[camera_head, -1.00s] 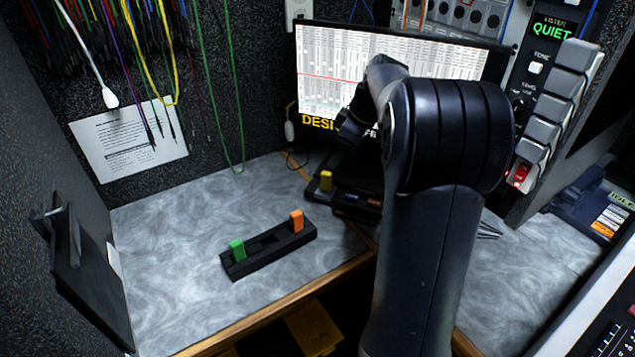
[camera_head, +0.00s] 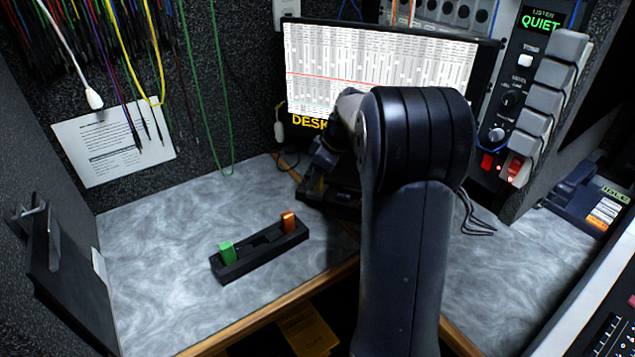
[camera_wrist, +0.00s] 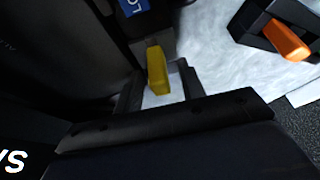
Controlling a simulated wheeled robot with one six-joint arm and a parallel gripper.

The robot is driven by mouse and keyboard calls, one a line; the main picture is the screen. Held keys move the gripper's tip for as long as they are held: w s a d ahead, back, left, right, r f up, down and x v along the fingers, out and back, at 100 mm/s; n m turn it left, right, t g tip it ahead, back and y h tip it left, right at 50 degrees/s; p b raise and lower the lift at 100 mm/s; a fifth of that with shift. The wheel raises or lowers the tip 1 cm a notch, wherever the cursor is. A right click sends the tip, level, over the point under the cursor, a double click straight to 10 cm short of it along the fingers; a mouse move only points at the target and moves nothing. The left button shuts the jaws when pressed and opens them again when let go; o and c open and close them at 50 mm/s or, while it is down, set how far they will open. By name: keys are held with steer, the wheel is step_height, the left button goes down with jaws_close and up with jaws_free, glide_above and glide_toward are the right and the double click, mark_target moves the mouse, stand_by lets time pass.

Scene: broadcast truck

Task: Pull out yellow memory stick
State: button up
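The yellow memory stick (camera_wrist: 157,71) stands at the end of a black unit with a blue label (camera_wrist: 134,6) in the wrist view. My gripper (camera_wrist: 160,82) is open there, with one dark finger on each side of the stick. A gap shows beside the right finger; whether the left one touches is unclear. In the head view my gripper (camera_head: 313,184) is down at the black unit (camera_head: 340,198) below the monitor, and my arm and gripper hide most of the stick.
A black holder (camera_head: 262,252) with a green stick (camera_head: 227,252) and an orange stick (camera_head: 288,222) lies left on the grey counter (camera_head: 160,270). The orange stick also shows in the wrist view (camera_wrist: 287,40). A monitor (camera_head: 390,75) stands behind; cables hang at upper left.

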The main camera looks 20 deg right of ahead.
jaws_close()
steer(key=shift+r, duration=0.15)
